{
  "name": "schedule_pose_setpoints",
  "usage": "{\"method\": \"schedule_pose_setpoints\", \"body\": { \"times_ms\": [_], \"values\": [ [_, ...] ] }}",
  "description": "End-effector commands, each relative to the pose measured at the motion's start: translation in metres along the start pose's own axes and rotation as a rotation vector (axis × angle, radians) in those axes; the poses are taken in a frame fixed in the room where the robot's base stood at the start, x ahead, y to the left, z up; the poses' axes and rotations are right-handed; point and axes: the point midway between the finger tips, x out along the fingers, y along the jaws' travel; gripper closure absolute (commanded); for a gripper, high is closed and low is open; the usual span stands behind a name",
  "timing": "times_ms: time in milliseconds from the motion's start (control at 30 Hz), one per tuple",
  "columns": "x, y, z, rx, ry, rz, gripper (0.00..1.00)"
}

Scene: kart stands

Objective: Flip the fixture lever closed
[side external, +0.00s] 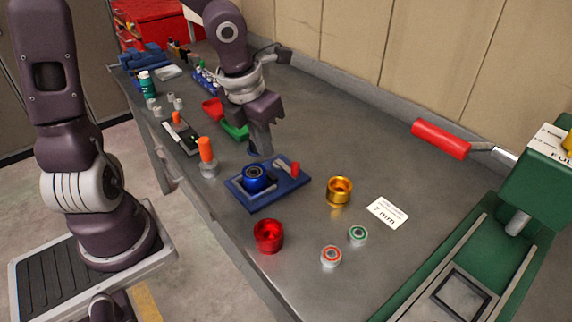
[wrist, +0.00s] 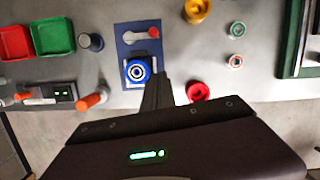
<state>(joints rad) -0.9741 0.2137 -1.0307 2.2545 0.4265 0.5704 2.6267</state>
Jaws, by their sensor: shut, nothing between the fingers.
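The fixture is a blue plate (side external: 268,196) on the bench, also in the wrist view (wrist: 122,50). A blue round part with a dark bore (side external: 253,177) sits in its holder, also in the wrist view (wrist: 138,71). The grey lever (wrist: 139,35) lies across the other end of the plate, clear of the blue part. Its red knob (side external: 295,168) is at the plate's right edge, also in the wrist view (wrist: 154,32). My gripper (side external: 267,150) is shut and empty, pointing down by the fixture. In the wrist view the fingers (wrist: 158,82) appear just right of the blue part.
A gold ring (side external: 339,190), a red ring (side external: 268,236) and two small bearings (side external: 331,256), (side external: 357,234) stand around the fixture. An orange-handled tool (side external: 206,150) is at its left. Red (wrist: 16,42) and green (wrist: 53,36) bins lie beyond. A green press (side external: 500,235) stands at right.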

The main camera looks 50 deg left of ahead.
Motion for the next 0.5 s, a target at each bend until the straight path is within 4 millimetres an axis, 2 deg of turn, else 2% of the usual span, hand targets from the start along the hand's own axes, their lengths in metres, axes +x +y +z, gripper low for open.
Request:
{"method": "schedule_pose_setpoints", "body": {
  "times_ms": [133, 233, 500],
  "values": [
    [0.002, 0.000, 0.000, -0.001, 0.001, -0.001, 1.00],
    [0.013, -0.001, -0.001, 0.001, 0.003, -0.002, 1.00],
    [0.069, -0.002, -0.001, 0.004, 0.005, -0.001, 1.00]
  ]
}}
